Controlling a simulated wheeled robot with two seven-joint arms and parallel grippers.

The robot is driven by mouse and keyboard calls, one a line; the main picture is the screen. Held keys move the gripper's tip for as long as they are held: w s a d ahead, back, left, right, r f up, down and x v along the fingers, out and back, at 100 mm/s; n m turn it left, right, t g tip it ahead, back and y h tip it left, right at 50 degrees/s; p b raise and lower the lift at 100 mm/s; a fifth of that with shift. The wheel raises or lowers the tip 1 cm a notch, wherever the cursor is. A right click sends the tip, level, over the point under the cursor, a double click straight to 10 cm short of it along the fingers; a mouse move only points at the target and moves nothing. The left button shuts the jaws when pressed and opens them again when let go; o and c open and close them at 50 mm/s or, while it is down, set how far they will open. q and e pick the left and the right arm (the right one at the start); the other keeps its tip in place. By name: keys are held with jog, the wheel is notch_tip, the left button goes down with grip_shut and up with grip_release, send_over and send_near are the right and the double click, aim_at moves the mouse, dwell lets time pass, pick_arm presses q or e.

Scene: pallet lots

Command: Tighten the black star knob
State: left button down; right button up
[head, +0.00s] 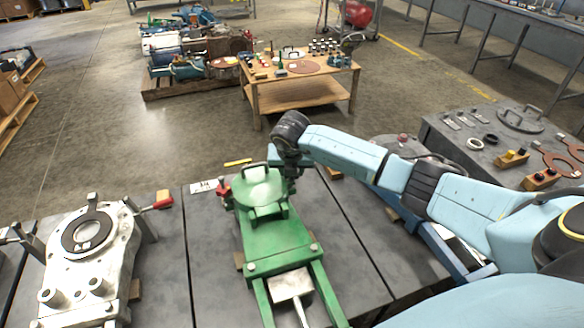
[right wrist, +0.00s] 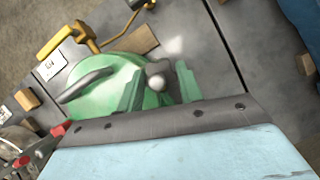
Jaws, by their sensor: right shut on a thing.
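A green cast housing (head: 268,235) with a round lid and an arched handle stands on the dark table in the middle of the head view. My right gripper (head: 289,171) points down at the right rear edge of the lid, shut on what it holds there. The black star knob is not clearly visible; my gripper and wrist hide that spot. The right wrist view shows the green lid (right wrist: 100,88), its handle, green lugs and a silver rounded bolt head (right wrist: 156,83), but not the grip itself. My left gripper is out of view.
A grey metal housing (head: 88,262) with a red-handled lever stands on the left. Gaskets and yellow blocks lie on a dark bench (head: 460,155) at right. A wooden workbench (head: 300,92) stands farther back.

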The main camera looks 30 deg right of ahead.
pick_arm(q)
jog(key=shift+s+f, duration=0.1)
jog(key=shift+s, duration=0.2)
pick_arm(e)
jog(key=shift+m+h, duration=0.3)
jog(key=shift+m, duration=0.6)
jog(key=o, duration=1)
jog(key=shift+a+r, duration=0.1)
jog(key=shift+r, duration=0.15)
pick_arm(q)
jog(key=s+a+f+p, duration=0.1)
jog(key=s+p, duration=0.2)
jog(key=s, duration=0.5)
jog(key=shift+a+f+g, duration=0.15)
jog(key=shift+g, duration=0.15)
pick_arm(e)
jog(key=v, duration=1.3)
jog(key=shift+w, duration=0.15)
